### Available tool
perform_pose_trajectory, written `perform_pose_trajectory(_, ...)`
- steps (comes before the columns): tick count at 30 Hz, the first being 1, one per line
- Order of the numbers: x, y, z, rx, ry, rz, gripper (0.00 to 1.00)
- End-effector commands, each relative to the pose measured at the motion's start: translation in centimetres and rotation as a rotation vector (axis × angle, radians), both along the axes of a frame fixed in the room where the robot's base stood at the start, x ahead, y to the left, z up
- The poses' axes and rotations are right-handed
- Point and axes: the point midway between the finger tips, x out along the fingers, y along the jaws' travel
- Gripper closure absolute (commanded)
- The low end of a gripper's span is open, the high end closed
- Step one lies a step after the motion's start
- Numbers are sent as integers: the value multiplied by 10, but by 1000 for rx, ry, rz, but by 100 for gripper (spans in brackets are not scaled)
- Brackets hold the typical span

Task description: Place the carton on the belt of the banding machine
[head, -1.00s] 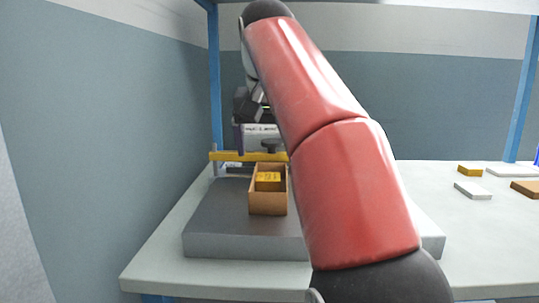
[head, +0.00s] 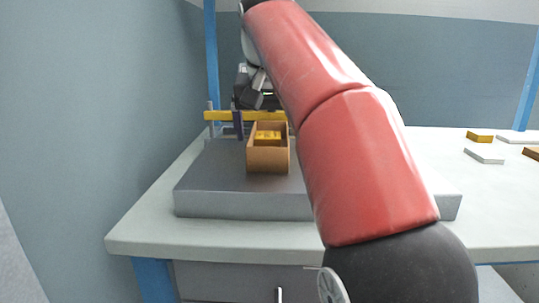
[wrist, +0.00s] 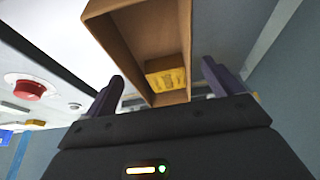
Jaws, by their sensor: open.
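The carton (head: 267,160) is an open-topped brown box with a yellow block (head: 268,136) inside. In the head view it appears to stand upright on a wide grey slab (head: 225,190), just in front of a yellow bar (head: 220,116). I cannot tell which part is the banding machine's belt. My gripper (wrist: 162,70) is open, with the carton (wrist: 133,42) showing between and beyond its two dark fingers in the wrist view. In the head view one finger is left of the carton; the other is hidden. Contact cannot be told.
A red button (wrist: 30,89) on a pale panel shows at the left of the wrist view. A yellow block (head: 480,136) and a white slab (head: 484,156) lie at the right of the bench. The blue post (head: 210,60) rises behind the grey slab. Bench room lies right of it.

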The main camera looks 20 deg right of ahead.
Motion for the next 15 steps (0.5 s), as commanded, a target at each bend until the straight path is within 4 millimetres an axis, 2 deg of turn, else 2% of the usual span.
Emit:
perform_pose_trajectory(1,2,-1,-11,-1,2,1,9)
perform_pose_trajectory(3,5,-1,-16,0,0,1,9)
perform_pose_trajectory(10,6,-2,-16,0,0,1,9)
perform_pose_trajectory(15,6,-2,-16,0,0,1,31)
